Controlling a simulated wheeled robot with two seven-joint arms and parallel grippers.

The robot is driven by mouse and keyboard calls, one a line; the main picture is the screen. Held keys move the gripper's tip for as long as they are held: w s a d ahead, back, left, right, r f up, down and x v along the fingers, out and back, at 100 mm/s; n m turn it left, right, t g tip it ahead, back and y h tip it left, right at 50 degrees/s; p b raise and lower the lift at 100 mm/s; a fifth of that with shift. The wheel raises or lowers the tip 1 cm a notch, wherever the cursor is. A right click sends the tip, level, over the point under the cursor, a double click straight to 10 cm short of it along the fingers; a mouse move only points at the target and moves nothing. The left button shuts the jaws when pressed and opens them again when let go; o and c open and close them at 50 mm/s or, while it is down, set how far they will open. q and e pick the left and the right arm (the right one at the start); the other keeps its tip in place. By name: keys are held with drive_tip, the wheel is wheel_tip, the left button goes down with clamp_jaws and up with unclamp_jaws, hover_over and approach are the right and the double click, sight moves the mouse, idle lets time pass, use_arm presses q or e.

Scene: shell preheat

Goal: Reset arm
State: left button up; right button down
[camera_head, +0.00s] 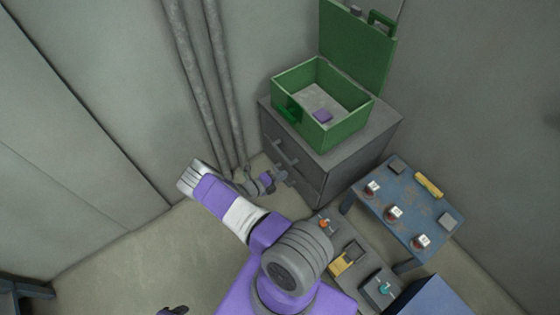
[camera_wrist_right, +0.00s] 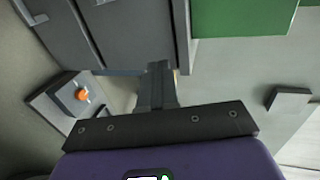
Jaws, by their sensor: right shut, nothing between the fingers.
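My right arm, purple and white, reaches up and bends back to the right in the head view. Its gripper (camera_head: 281,177) is small there, beside the front of the grey drawer cabinet (camera_head: 292,169). In the right wrist view my right gripper (camera_wrist_right: 157,88) has its dark fingers together, with nothing between them.
An open green case (camera_head: 345,136) with a purple block (camera_head: 322,116) inside stands on the cabinet. A blue table (camera_head: 412,210) holds several red-and-white items and a yellow piece (camera_head: 429,185). A low grey console with an orange knob (camera_head: 324,223) lies right of my arm.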

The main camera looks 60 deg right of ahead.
drive_tip(key=shift+a, duration=0.15)
drive_tip(key=s+a+f+m+y+p, duration=0.1)
drive_tip(key=s+a+m+y, duration=0.2)
drive_tip(key=a+m+y, duration=0.55)
drive_tip(key=s+a+m+y+p, duration=0.3)
drive_tip(key=a+m, duration=0.6)
drive_tip(key=a, duration=0.7)
drive_tip(key=w+a+r+m+t+y, duration=0.3)
drive_tip(key=a+r+m, duration=0.3)
drive_tip(key=a+m, duration=0.2)
drive_tip(key=w+a+r+m+t+y, duration=0.3)
drive_tip(key=a+r+m, duration=0.4)
drive_tip(key=a+m, duration=0.1)
drive_tip(key=shift+a+m+p, duration=0.2)
drive_tip(key=shift+m+p, duration=0.15)
